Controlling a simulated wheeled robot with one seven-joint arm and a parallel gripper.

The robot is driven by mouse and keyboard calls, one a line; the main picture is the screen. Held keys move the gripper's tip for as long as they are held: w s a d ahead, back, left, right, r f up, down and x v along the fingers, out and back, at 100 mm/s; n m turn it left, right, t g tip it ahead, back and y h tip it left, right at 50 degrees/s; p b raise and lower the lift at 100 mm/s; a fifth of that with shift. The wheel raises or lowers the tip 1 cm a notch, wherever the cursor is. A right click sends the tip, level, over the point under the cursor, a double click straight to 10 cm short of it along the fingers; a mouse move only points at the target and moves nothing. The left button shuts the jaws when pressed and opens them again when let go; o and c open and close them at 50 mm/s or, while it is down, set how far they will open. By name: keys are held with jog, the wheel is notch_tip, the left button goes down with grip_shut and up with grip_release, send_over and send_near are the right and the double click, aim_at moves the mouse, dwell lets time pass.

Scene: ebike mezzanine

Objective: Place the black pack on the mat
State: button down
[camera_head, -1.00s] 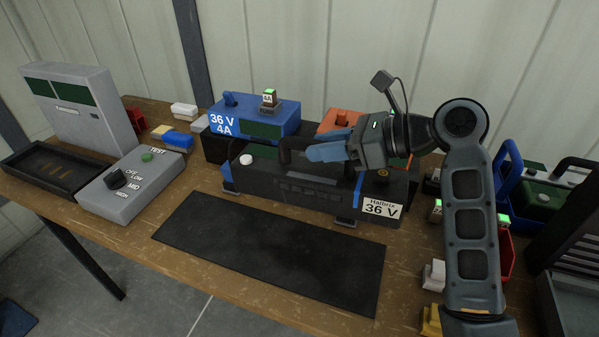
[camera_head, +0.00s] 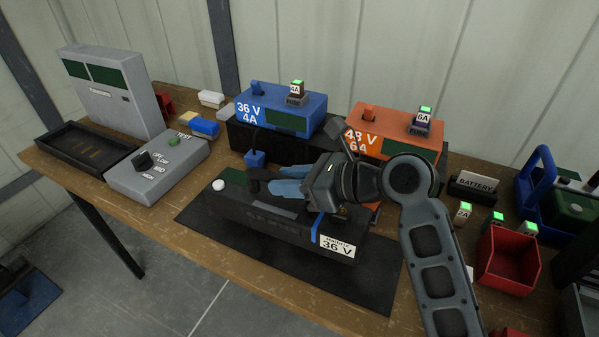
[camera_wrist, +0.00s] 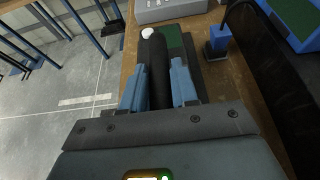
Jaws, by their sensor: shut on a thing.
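The black pack (camera_head: 262,218), a long box with a "36 V" label, a white knob and a blue strap, is over the black mat (camera_head: 372,290) on the bench. Mat shows on its left, front and right. I cannot tell whether the pack touches the mat or hangs slightly above it. My gripper (camera_head: 278,181) is shut on the pack's top handle. In the wrist view the dark handle (camera_wrist: 157,60) runs between my two blue fingers. My arm hides part of the pack's right rear.
Behind stand a blue "36 V 4A" charger (camera_head: 285,108) and an orange "48 V 6A" charger (camera_head: 390,130) on a black stand. A blue plug (camera_head: 255,158) is close behind the pack. A grey test box (camera_head: 158,165) stands left, a red bin (camera_head: 508,262) right.

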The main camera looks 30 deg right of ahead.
aim_at(290, 201)
jog(key=shift+w+r, duration=0.1)
jog(key=shift+r, duration=0.05)
notch_tip(290, 201, down, 4)
jog(key=b, duration=0.6)
jog(key=c, duration=1.3)
grip_release()
jog(key=shift+f, duration=0.3)
jog(key=o, duration=0.4)
jog(key=shift+r, duration=0.1)
jog(key=shift+o, duration=0.2)
jog(key=v, duration=1.2)
